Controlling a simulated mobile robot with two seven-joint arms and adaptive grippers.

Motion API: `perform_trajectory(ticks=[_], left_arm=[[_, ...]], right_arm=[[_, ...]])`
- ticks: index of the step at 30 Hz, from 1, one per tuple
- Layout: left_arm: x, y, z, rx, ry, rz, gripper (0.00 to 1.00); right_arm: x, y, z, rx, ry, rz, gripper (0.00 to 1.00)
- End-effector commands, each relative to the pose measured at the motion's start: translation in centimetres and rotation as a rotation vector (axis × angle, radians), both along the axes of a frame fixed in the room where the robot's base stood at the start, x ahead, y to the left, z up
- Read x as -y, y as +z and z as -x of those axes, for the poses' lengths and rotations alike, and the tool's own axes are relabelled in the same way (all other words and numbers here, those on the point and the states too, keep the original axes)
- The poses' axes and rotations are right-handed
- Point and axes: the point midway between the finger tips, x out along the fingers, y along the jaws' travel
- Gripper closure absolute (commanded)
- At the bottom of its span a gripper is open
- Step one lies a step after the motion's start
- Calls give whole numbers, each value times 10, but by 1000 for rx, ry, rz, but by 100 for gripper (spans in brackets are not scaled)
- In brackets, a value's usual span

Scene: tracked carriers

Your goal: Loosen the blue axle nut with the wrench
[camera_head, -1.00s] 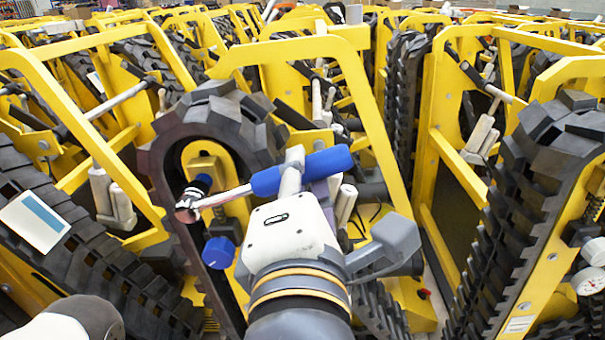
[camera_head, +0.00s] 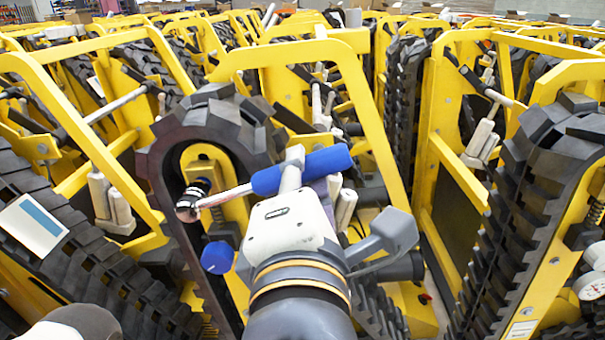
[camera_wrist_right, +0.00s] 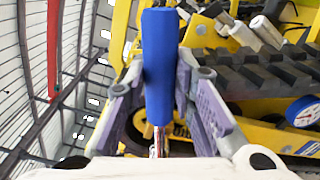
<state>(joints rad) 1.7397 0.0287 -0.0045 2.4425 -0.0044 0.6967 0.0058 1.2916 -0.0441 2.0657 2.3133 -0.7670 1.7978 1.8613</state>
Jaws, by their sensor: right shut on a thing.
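The wrench has a blue handle (camera_head: 318,167) and a chrome head (camera_head: 187,207). My right gripper (camera_head: 291,170) is shut around the handle, which lies nearly level across it. In the right wrist view, the blue handle (camera_wrist_right: 160,65) stands upright between the purple-grey fingers of the gripper (camera_wrist_right: 162,100). The wrench head is at a dark fitting with a little blue (camera_head: 201,185), inside the track loop; whether it is seated cannot be told.
A black rubber track (camera_head: 215,125) arches around the wrench head. Yellow frames (camera_head: 345,80) stand close on both sides, with another track (camera_head: 520,210) at right. Free room is narrow.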

Motion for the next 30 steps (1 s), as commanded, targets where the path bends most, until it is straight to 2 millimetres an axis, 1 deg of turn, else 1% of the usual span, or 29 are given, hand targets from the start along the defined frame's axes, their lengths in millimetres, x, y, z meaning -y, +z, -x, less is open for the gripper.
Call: perform_trajectory(ticks=[10, 18, 30], left_arm=[[0, 0, 0, 0, 0, 0, 60], [0, -3, 1, -4, 0, 0, 60], [0, -3, 1, -4, 0, 0, 60]], right_arm=[[0, 1, -1, 3, 0, -1, 100], [1, 0, -9, 2, 0, 0, 100], [0, 1, -9, 2, 0, -1, 100]])
